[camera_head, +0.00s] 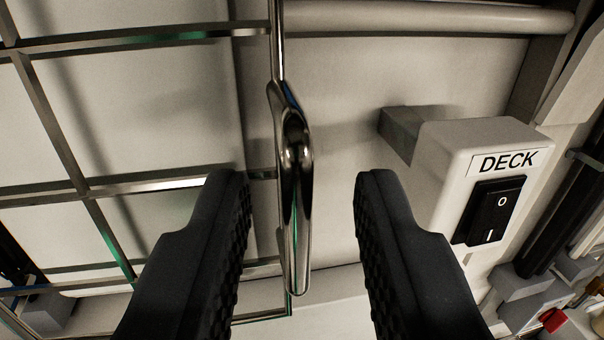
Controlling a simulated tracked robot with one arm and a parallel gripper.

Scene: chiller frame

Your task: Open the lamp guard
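The lamp guard (100,190) is a metal grid of flat bars on the left, in front of a pale panel. A shiny chrome handle (297,190) hangs upright along the guard's right edge. My gripper (300,190) is open, with one black ridged finger on each side of the handle in the picture. Neither finger visibly touches it. The left finger covers part of the guard's bars. I cannot tell how deep the handle lies between the fingers.
A white switch box labelled DECK (480,165), with a black rocker switch (490,210), stands close to the right of my right finger. A pale horizontal pipe (430,18) runs along the top. Dark pipes (560,200) and a small red part (552,319) are at the far right.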

